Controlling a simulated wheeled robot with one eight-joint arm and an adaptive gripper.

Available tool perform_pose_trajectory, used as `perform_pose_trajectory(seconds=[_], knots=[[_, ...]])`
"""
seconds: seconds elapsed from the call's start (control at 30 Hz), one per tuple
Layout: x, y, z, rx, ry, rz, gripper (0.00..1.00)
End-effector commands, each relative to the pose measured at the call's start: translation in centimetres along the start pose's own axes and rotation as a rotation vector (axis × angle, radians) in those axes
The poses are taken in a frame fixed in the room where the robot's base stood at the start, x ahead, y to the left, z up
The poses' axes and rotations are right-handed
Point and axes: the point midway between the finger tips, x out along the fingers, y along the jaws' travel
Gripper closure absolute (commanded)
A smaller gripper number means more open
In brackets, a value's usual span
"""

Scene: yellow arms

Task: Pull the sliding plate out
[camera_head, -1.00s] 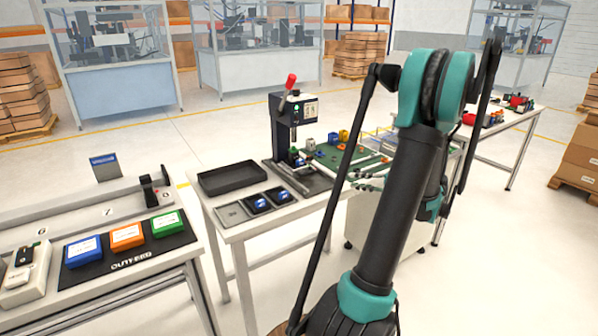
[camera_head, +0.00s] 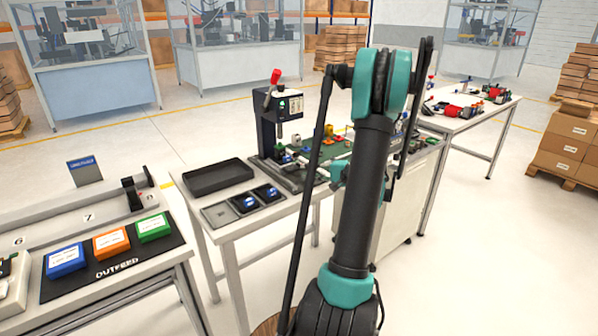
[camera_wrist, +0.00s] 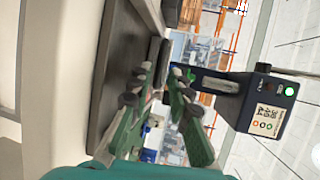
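A black bench press (camera_head: 282,122) with a red-knobbed lever stands on the middle table. A dark base with a light rail (camera_head: 296,180) lies at its foot; I cannot clearly pick out the sliding plate there. In the wrist view the picture is turned on its side.
A black tray (camera_head: 218,176) and dark square holders (camera_head: 245,203) with blue parts sit left of the press. Blue, orange and green boxes (camera_head: 111,243) lie on the outfeed mat. Open floor is at right.

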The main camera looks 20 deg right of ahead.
Motion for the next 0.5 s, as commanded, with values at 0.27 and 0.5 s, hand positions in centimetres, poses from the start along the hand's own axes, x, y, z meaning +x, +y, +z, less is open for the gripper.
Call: perform_pose_trajectory(seconds=[0.27, 0.5], knots=[[3.6, 0.0, 0.0, 0.001, -0.001, 0.000, 0.81], [4.2, 0.0, 0.0, 0.001, 0.000, 0.000, 0.81]])
